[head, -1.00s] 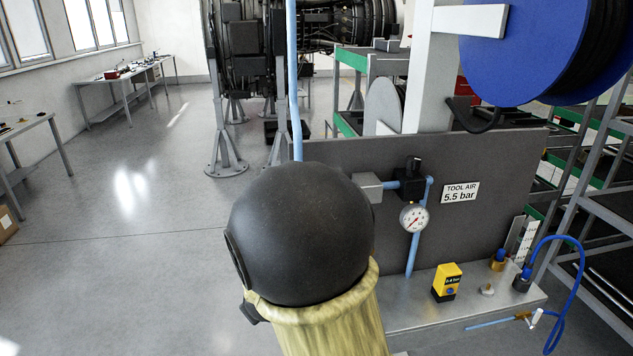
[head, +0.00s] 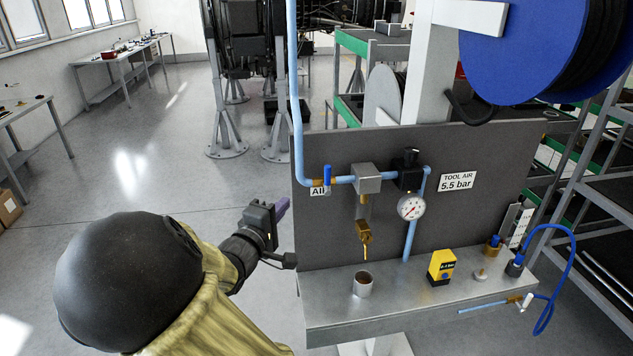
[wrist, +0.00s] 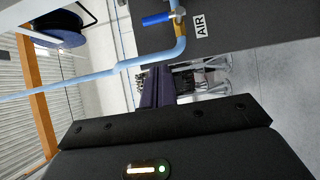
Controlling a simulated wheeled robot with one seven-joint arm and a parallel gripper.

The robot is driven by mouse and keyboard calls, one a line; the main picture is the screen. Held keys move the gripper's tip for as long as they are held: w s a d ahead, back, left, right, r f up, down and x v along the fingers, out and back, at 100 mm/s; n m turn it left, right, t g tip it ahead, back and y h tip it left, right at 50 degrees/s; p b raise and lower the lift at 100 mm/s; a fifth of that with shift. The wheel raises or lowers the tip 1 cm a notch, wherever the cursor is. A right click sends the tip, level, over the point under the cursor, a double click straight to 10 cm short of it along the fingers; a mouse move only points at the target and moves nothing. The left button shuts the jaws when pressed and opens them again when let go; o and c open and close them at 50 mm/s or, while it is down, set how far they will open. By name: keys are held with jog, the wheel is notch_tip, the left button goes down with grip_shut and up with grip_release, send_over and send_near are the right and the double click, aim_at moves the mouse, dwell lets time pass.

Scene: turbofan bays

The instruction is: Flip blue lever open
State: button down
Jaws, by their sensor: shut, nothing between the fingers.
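The blue lever (head: 327,174) sits on a brass valve in the light blue pipe, at the left of the grey panel. It stands upright, across the horizontal pipe run. In the wrist view the lever (wrist: 157,19) shows near the top, beside the AIR label. My gripper (head: 283,206) is left of the panel, apart from the lever and a little lower in the picture. Its purple fingers are together and empty; they also show in the wrist view (wrist: 158,86).
The light blue pipe (head: 297,100) drops vertically near the panel's left edge. A regulator block (head: 366,178), gauge (head: 411,208) and hanging brass fitting (head: 364,236) are to the right. A metal cup (head: 362,284) and yellow device (head: 441,267) stand on the shelf below. Open floor lies left.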

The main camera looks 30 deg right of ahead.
aim_at(328, 175)
jog(key=s+d+p+x, duration=0.1)
jog(key=s+p+x, duration=0.1)
jog(key=x, duration=1)
jog(key=shift+w+d, duration=0.2)
jog(key=shift+d, duration=0.5)
